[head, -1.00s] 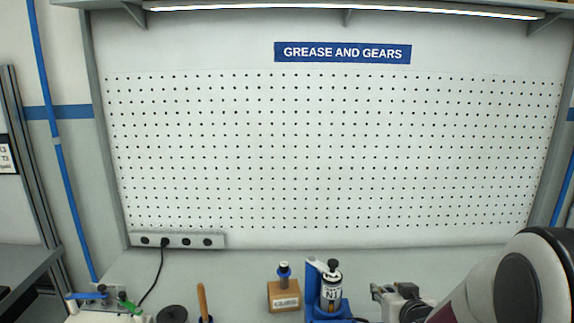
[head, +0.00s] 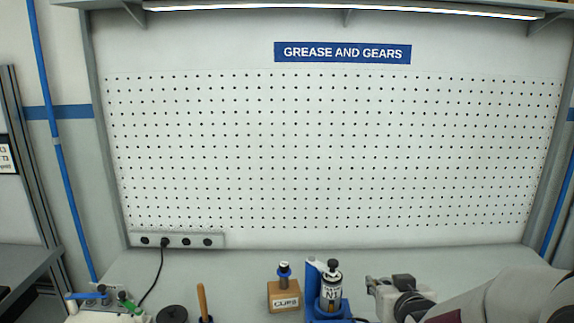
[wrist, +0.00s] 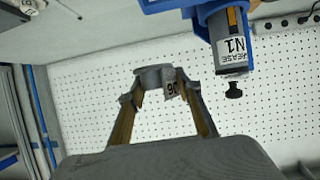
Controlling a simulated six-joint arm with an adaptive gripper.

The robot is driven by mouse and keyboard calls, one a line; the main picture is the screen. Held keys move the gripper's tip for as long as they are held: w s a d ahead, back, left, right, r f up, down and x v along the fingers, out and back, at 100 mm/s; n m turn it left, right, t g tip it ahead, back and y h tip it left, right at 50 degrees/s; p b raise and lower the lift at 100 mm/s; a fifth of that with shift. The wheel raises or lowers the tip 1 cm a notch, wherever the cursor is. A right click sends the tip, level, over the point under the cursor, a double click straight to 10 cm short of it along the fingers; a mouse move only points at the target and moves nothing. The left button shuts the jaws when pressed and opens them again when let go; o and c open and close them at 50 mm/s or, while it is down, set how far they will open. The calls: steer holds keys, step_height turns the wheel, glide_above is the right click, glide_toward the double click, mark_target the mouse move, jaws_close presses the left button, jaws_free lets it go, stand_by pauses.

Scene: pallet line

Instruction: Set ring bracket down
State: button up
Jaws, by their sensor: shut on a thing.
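My gripper (wrist: 158,98) is shut on the grey ring bracket (wrist: 150,75) in the wrist view. The bracket is a short ring with a pale label tab bearing dark marks, held at the fingertips between the two fingers. It appears raised, against the white pegboard; what lies beneath it is not clear. In the head view my arm reaches in from the lower right, and I cannot make out the bracket there.
A grease cartridge marked N1 (head: 331,292) stands in a blue holder (head: 312,276); the cartridge also shows in the wrist view (wrist: 232,45). A box marked CLIPS (head: 284,302) is to its left. A wooden handle (head: 202,299) and black disc (head: 171,314) are further left.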

steer(key=s+a+r, duration=0.4)
steer(key=s+r, duration=0.2)
steer(key=s, duration=0.2)
steer(key=shift+a, duration=0.25)
steer(key=shift+d+r, duration=0.1)
stand_by(0.3)
